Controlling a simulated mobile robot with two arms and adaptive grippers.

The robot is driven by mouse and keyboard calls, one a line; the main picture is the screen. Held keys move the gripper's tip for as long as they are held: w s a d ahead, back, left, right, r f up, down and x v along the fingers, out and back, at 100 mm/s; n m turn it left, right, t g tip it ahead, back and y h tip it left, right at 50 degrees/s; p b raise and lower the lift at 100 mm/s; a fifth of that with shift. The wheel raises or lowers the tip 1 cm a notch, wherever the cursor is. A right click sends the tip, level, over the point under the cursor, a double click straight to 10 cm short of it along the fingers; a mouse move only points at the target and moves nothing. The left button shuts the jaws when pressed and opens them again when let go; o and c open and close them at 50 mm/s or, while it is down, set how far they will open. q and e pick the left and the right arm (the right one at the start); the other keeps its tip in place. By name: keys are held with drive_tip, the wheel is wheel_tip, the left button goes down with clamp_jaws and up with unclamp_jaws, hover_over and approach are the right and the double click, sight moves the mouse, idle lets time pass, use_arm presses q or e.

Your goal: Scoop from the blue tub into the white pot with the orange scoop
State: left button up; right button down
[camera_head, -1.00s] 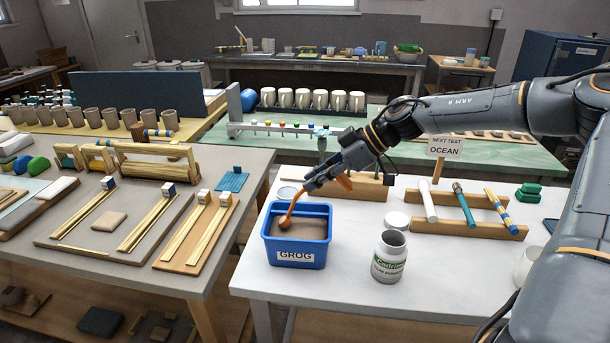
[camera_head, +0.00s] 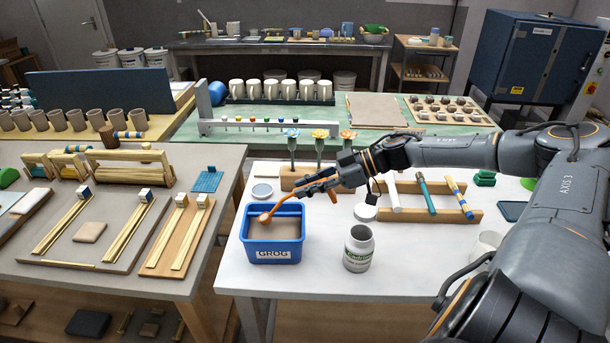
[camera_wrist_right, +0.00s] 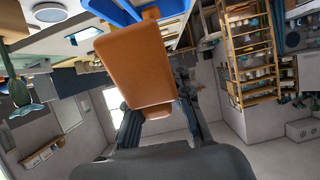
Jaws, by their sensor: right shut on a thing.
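The blue tub (camera_head: 273,251), labelled GROG, stands on the white table and holds brownish-grey material (camera_head: 284,225). My right gripper (camera_head: 311,187) is shut on the handle of the orange scoop (camera_head: 283,202), above the back right of the tub. The scoop's bowl is at the tub's back left part, at or just above the material; I cannot tell if they touch. The handle fills the middle of the right wrist view (camera_wrist_right: 137,65), between my fingers. The white pot (camera_head: 358,252), with a green-printed label, stands open and upright right of the tub. My left gripper is not in view.
A round white lid (camera_head: 365,212) lies behind the pot. A wooden rack (camera_head: 437,215) with several tools is to the right, and a flower stand (camera_head: 319,155) is behind the gripper. A white cup (camera_head: 484,246) stands near my arm. The table front is clear.

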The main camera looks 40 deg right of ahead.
sight(332, 189)
drive_tip(key=shift+s+d+t+y+p, duration=0.4)
drive_tip(key=shift+s+d+p, duration=0.35)
drive_tip(key=shift+p, duration=1.1)
drive_tip(key=shift+s+d+f, duration=0.25)
drive_tip(key=shift+d+f, duration=0.05)
drive_tip(key=shift+f, duration=0.05)
drive_tip(key=shift+s+d+t+y, duration=0.25)
drive_tip(key=shift+t+y, duration=0.15)
drive_tip(key=shift+s+d, duration=0.2)
drive_tip(key=shift+d, duration=0.05)
wheel_tip(332, 189, up, 3)
drive_tip(key=p, duration=0.2)
drive_tip(key=shift+d+f+t+y+p, duration=0.1)
drive_tip(key=shift+f+t+y+p, duration=0.05)
drive_tip(key=shift+t+y+p, duration=0.2)
drive_tip(key=shift+s+d+f+b, duration=0.1)
drive_tip(key=shift+s+f+b, duration=0.15)
drive_tip(key=shift+f+b, duration=0.45)
drive_tip(key=shift+s+d+f+t+y+b, duration=0.2)
drive_tip(key=shift+d+t+y+b, duration=0.15)
drive_tip(key=shift+t+y, duration=0.2)
drive_tip(key=shift+a+r, duration=0.1)
